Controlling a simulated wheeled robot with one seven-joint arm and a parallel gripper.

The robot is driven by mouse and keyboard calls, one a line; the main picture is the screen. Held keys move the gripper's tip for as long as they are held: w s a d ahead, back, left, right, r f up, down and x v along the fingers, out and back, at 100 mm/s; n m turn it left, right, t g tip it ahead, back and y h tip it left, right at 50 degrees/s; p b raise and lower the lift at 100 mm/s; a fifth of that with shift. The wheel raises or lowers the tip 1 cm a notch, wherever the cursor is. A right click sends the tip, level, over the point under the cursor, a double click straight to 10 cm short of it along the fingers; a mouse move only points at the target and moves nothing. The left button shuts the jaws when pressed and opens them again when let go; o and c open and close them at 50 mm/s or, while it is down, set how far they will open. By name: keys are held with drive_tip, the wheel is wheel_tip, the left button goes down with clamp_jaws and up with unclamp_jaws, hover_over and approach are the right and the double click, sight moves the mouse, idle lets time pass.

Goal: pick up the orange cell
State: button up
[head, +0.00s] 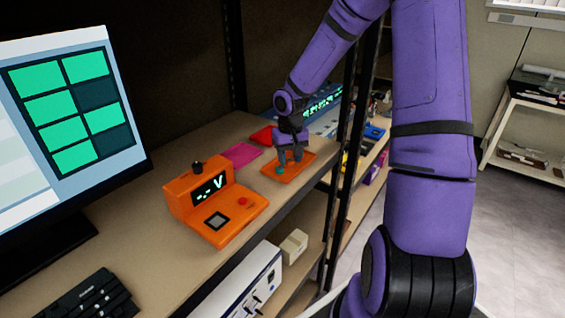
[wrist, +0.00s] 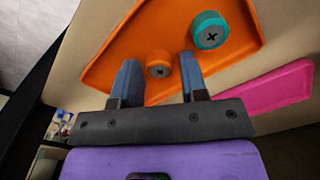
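The orange cell (wrist: 159,70) is a short round piece with a dark cross mark on its end, in the orange tray (wrist: 105,75). My gripper (wrist: 159,64) is open in the wrist view. I cannot tell how far the fingertips are above the tray. In the head view my gripper (head: 290,157) is over the orange tray (head: 302,163), and the orange cell cannot be made out there.
A teal cell (wrist: 210,30) stands in the same tray, close to the right finger; it also shows in the head view (head: 280,169). A pink tray (head: 241,155) lies beside the orange one. An orange meter (head: 190,196) and a monitor (head: 75,110) stand nearer on the bench.

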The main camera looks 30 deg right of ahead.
drive_tip(key=shift+f, duration=0.1)
drive_tip(key=c, duration=0.7)
